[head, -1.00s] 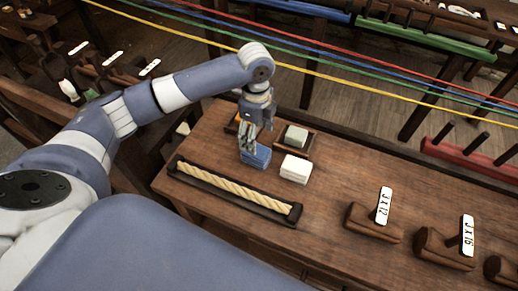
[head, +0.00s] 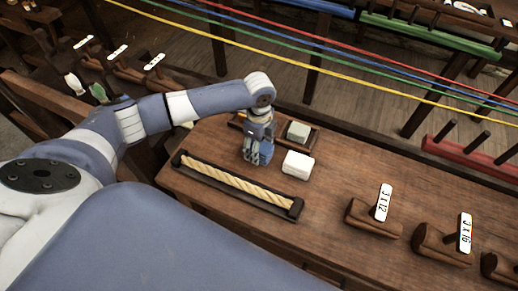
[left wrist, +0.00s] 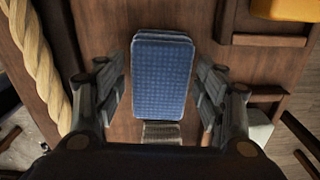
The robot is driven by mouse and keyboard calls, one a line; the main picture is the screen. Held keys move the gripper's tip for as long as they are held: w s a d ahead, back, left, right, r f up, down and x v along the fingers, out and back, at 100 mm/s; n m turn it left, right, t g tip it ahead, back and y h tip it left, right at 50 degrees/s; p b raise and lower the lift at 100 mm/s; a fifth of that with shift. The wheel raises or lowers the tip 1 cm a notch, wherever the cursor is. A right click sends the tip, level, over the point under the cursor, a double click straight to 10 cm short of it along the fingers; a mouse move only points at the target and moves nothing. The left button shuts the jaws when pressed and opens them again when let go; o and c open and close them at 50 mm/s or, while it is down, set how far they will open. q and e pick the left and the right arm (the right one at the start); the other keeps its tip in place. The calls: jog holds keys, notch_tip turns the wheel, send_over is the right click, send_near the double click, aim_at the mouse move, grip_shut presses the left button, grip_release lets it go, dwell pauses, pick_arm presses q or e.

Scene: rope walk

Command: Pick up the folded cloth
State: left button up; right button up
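The blue folded cloth (left wrist: 161,78) lies on the wooden table, a stack of several layers. In the head view the cloth (head: 266,153) is partly hidden behind my left gripper (head: 257,151). In the left wrist view my left gripper (left wrist: 163,95) is open, with one finger on each side of the cloth. Narrow gaps show between the fingers and the cloth's sides, so it is not clasped. My right gripper is not in view.
A white block (head: 298,162) sits close on the right. A small tray behind holds a grey block (head: 298,131). Labelled wooden stands (head: 374,215) are further right. Coloured ropes (head: 330,64) stretch behind the table.

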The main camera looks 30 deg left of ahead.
pick_arm(q)
jog(key=c, duration=0.7)
jog(key=shift+r+b, duration=0.6)
jog(key=shift+r, duration=4.45)
jog(key=shift+c, duration=0.2)
jog(key=o, duration=0.6)
jog(key=shift+c, duration=0.2)
jog(key=c, duration=0.4)
